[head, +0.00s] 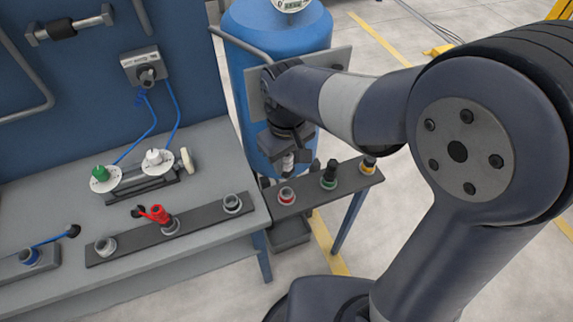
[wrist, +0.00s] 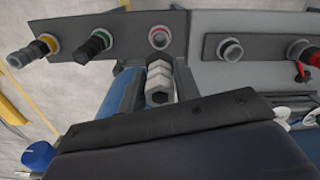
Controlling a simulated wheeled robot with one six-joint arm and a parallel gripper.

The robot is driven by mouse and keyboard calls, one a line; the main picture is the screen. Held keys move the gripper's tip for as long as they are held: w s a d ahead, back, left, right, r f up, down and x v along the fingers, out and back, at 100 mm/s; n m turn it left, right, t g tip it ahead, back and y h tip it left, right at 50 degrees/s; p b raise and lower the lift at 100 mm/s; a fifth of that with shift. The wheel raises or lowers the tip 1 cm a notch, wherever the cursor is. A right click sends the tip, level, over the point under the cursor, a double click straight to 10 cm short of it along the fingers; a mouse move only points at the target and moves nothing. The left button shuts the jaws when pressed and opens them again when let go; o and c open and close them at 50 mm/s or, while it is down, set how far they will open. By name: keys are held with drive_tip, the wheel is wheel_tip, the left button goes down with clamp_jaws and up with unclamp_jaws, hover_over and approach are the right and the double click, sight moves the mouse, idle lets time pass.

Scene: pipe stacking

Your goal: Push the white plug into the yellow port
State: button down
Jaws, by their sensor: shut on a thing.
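My gripper (head: 285,152) points down over the near-left end of the small grey port shelf, above and apart from the red-ringed port. It is shut on a pale grey-white stepped plug (head: 288,162), which also shows in the wrist view (wrist: 158,84). The yellow port (head: 368,168) is at the shelf's far right end; in the wrist view the yellow port (wrist: 46,43) is at the upper left, with a grey and dark fitting standing in it. Another white plug (head: 153,157) stands on a white disc on the bench.
The shelf also bears an open red-ringed port (head: 286,196) and a green-ringed port (head: 329,180) with a black fitting. A bench strip (head: 190,221) holds a red-handled fitting between two open ports. A blue tank (head: 272,50) stands behind my arm.

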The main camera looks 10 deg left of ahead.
drive_tip(key=shift+r, duration=0.1)
drive_tip(key=shift+r+p, duration=3.4)
drive_tip(key=shift+r, duration=0.55)
